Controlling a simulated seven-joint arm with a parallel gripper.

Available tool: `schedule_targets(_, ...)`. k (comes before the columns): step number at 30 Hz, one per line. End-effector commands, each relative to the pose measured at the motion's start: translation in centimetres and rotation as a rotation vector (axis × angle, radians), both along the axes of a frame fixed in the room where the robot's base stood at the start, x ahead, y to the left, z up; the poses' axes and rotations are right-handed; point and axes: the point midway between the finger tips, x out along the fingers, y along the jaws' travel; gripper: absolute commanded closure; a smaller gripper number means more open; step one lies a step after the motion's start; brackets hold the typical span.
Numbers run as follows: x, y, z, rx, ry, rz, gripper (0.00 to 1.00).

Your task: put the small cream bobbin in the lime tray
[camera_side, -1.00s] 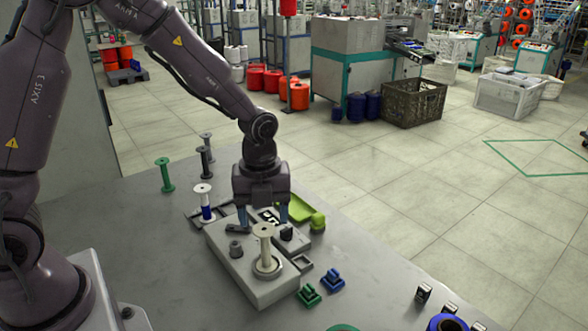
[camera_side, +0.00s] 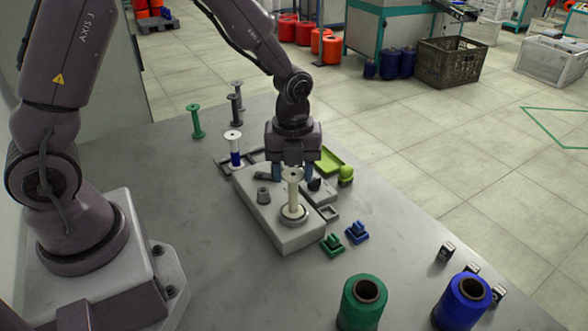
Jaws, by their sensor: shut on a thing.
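The small cream bobbin (camera_side: 293,194) stands upright on the round seat of a pale grey winder block (camera_side: 262,212). My gripper (camera_side: 294,177) points straight down over the block, with one blue fingertip on each side of the bobbin's top. It is shut on the bobbin; the exact contact is hard to see. The lime tray (camera_side: 329,159) lies just behind and right of the gripper, partly hidden by it. The visible part of its floor looks empty.
A lime knob (camera_side: 346,173) stands beside the tray. Green (camera_side: 331,246) and blue (camera_side: 357,233) small blocks and large thread cones (camera_side: 362,303) are in front.

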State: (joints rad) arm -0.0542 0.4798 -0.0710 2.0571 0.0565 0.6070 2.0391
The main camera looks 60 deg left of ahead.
Motion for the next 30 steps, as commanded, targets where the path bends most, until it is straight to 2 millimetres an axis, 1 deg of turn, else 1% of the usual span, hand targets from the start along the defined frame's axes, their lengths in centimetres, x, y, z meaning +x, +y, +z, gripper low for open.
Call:
schedule_targets(18,0.1,0.0,3.8,0.000,-0.004,0.000,0.70)
schedule_targets(24,0.0,0.0,4.4,0.000,-0.001,0.000,0.70)
schedule_targets(30,0.0,0.0,4.5,0.000,-0.001,0.000,0.70)
